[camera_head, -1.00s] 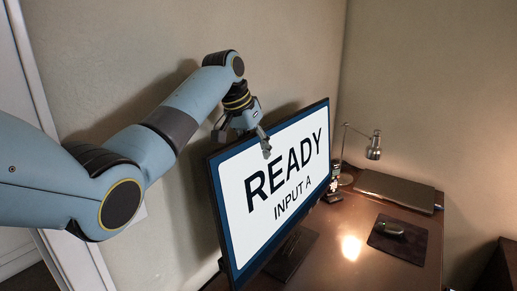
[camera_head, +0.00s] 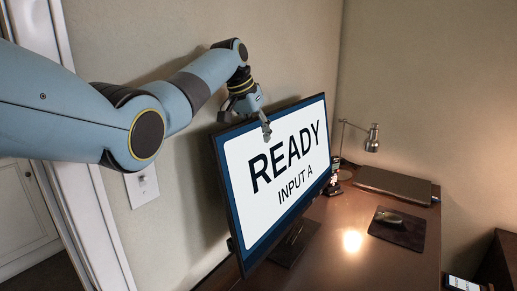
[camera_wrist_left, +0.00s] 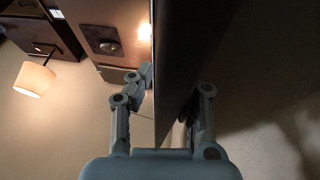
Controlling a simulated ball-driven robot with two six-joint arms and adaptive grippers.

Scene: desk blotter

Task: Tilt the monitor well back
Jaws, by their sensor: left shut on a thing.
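The monitor (camera_head: 247,222) stands on the desk, its screen showing "READY INPUT A", and it leans back toward the wall. My left gripper (camera_head: 248,119) is shut on the monitor's top edge, with one finger in front of the screen and the other behind, mostly hidden. In the left wrist view, the gripper (camera_wrist_left: 167,88) straddles the thin edge of the monitor (camera_wrist_left: 190,45), one finger on each side. The monitor's stand (camera_head: 295,243) is partly hidden behind the lower edge of the panel. My right gripper is not in view.
The wall (camera_head: 190,190) is close behind the monitor. A metal lamp (camera_head: 372,139), a closed laptop (camera_head: 393,184) and a mouse (camera_head: 390,217) on a dark pad (camera_head: 401,235) lie to the right. A small figure (camera_head: 334,185) stands beside the monitor. The desk front (camera_head: 370,270) is clear.

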